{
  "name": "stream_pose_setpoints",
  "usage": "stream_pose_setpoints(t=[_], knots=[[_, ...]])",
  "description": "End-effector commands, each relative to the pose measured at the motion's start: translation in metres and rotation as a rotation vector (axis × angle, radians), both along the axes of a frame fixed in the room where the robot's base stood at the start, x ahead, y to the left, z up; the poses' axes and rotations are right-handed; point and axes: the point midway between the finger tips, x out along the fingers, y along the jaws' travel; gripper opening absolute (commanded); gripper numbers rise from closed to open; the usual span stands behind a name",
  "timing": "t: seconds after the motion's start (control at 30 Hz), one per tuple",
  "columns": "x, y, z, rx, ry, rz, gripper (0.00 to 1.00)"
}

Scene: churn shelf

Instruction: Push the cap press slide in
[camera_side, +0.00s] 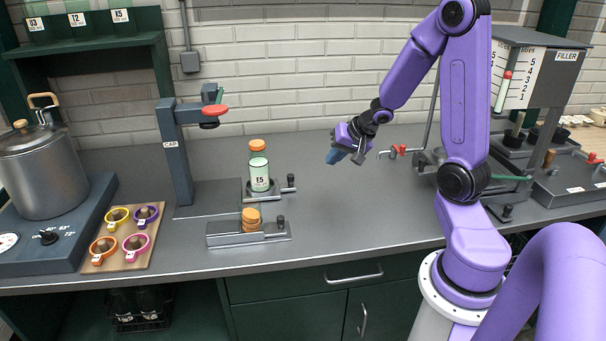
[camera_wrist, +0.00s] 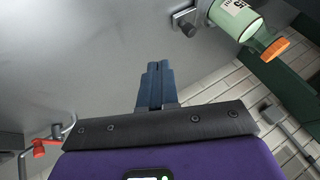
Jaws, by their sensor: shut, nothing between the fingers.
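The cap press is a grey column labelled CAP (camera_side: 175,150) with a red-ended arm (camera_side: 212,112) reaching right. To its right, a green bottle labelled E5 (camera_side: 260,178) with an orange cap (camera_side: 257,145) stands upright on a small slide that has a dark knob (camera_side: 291,181) at its right end. The bottle stands clear of the press head. The wrist view shows the bottle (camera_wrist: 234,16), its orange cap (camera_wrist: 275,49) and the knob (camera_wrist: 188,29) at the top right. My gripper (camera_side: 332,157) is shut and empty, right of the knob and apart from it; its blue fingers (camera_wrist: 155,68) point over the counter.
A front rail (camera_side: 222,238) holds stacked orange caps (camera_side: 250,217) and another dark knob (camera_side: 280,221). A pot (camera_side: 42,172) and a board of colored cups (camera_side: 106,258) stand left. A red-handled valve (camera_side: 400,150) is right of my gripper. Counter between knob and gripper is clear.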

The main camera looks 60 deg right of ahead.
Motion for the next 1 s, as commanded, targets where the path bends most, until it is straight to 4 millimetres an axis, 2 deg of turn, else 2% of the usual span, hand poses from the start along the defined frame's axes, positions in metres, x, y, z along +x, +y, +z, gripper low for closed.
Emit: stream_pose_setpoints(t=[0.27, 0.87, 1.0], knots=[[0.012, 0.0, -0.017, -0.002, 0.002, -0.002, 0.0], [0.056, -0.002, -0.078, -0.003, 0.003, 0.0, 0.0], [0.074, 0.011, -0.076, -0.005, -0.001, 0.004, 0.0]])
